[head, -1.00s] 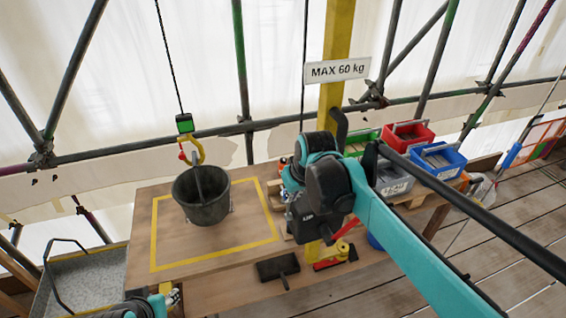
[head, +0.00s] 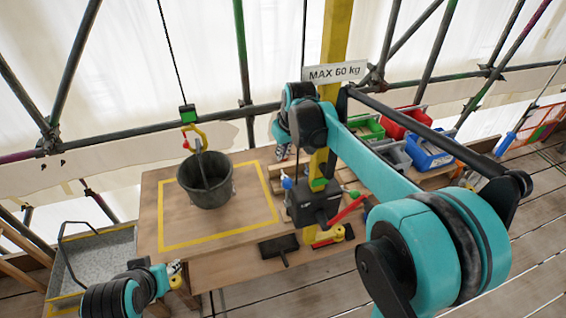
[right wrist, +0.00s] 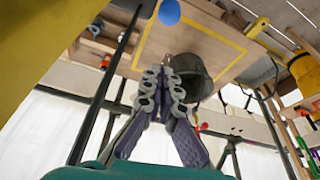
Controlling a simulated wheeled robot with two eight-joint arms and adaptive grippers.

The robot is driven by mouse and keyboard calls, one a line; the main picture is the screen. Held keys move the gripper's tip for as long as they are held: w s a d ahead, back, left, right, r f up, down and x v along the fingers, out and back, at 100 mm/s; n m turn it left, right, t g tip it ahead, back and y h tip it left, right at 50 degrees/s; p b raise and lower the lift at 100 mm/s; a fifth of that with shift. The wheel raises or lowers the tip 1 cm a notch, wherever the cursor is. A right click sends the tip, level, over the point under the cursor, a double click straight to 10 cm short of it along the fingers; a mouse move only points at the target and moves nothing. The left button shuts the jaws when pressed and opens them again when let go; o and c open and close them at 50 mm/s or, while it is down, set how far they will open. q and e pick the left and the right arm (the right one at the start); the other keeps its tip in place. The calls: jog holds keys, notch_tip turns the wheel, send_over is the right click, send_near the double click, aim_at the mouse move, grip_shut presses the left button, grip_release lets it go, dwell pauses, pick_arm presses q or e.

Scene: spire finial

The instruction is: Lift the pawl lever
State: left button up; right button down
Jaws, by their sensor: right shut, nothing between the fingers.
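A red lever (head: 348,209) sticks out up and to the right from a black box (head: 313,203) on the yellow post; it looks like the pawl lever. A blue ball knob (head: 287,183) stands at the box's left side and also shows in the right wrist view (right wrist: 169,12). My right gripper (head: 281,155) is left of the post, above and apart from the box and lever. In the right wrist view its fingers (right wrist: 165,72) are together and empty. My left gripper (head: 177,268) is low at the left by the table's front edge; its fingers are too small to judge.
A black bucket (head: 207,180) hangs by a yellow hook over the marked table (head: 170,215). A sign (head: 334,72) is on the yellow post (head: 335,45). Coloured bins (head: 428,150) stand at right. A black-headed tool (head: 279,247) lies at the table's front.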

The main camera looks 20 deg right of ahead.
aim_at(285, 180)
notch_tip(285, 180, down, 9)
jog(key=shift+s+d+r+p, duration=0.15)
jog(key=shift+s+r+p, duration=0.05)
jog(key=shift+s+p, duration=0.25)
dwell(0.3)
jog(key=shift+s, duration=0.1)
jog(key=shift+s+t+b, duration=0.65)
jog(key=shift+s+t, duration=0.15)
jog(key=shift+s, duration=0.1)
jog(key=s+f+t+b, duration=0.3)
jog(key=s+t+b, duration=0.4)
jog(key=s+b, duration=0.1)
jog(key=shift+s+f+y, duration=0.25)
jog(key=shift+s+y, duration=0.05)
jog(key=shift+s, duration=0.45)
